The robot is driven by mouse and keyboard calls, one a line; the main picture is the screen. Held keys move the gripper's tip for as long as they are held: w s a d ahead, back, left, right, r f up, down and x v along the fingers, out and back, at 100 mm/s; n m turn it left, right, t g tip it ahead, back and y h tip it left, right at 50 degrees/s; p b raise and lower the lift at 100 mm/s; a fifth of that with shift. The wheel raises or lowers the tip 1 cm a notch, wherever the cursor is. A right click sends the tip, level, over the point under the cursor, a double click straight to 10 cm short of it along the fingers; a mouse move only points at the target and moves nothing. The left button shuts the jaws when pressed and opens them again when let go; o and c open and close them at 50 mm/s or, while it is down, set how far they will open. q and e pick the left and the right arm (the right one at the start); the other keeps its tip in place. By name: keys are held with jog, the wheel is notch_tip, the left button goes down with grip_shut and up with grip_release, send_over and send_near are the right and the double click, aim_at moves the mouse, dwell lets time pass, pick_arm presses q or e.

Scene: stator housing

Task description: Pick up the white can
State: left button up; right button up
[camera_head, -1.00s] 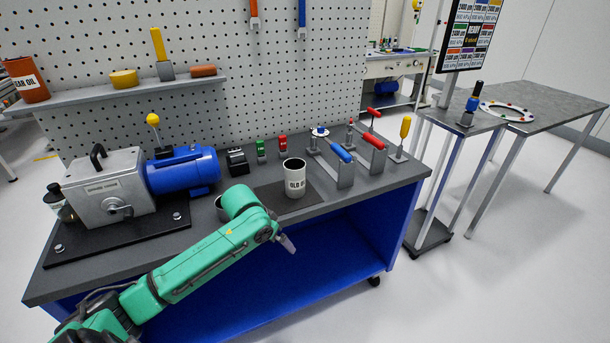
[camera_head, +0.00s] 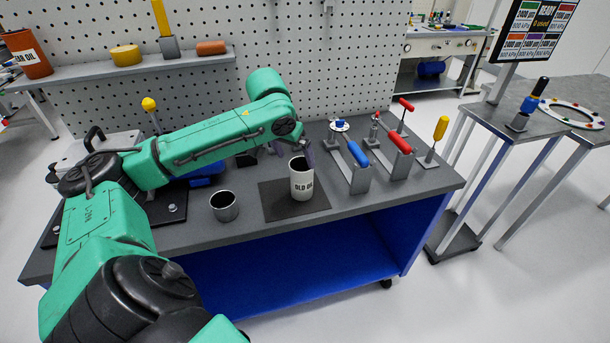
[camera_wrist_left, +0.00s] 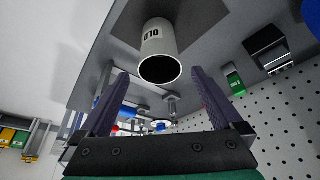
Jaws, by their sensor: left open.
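The white can (camera_head: 302,184), an open-topped cup with dark lettering, stands upright on a dark mat (camera_head: 281,207) on the bench. My left gripper (camera_head: 294,154) is at the can's rim on its far side in the head view, with its fingers partly hidden. In the left wrist view, the white can (camera_wrist_left: 157,46) shows its dark open mouth just ahead of the open fingers (camera_wrist_left: 161,76), centred between them. The gripper is open and empty. I cannot tell whether a finger touches the can. My right gripper is not in view.
A small metal cup (camera_head: 224,206) stands left of the mat. Clamps with blue (camera_head: 358,153) and red (camera_head: 400,143) handles stand to the right. A pegboard (camera_head: 345,60) rises behind the bench. My left arm covers much of the motor and pump.

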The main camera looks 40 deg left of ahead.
aim_at(299, 167)
pick_arm(q)
jog(key=x, duration=0.3)
jog(key=p+x, duration=0.1)
jog(key=x, duration=0.5)
jog(key=shift+p, duration=0.3)
jog(key=shift+r, duration=0.1)
jog(key=c, duration=1.4)
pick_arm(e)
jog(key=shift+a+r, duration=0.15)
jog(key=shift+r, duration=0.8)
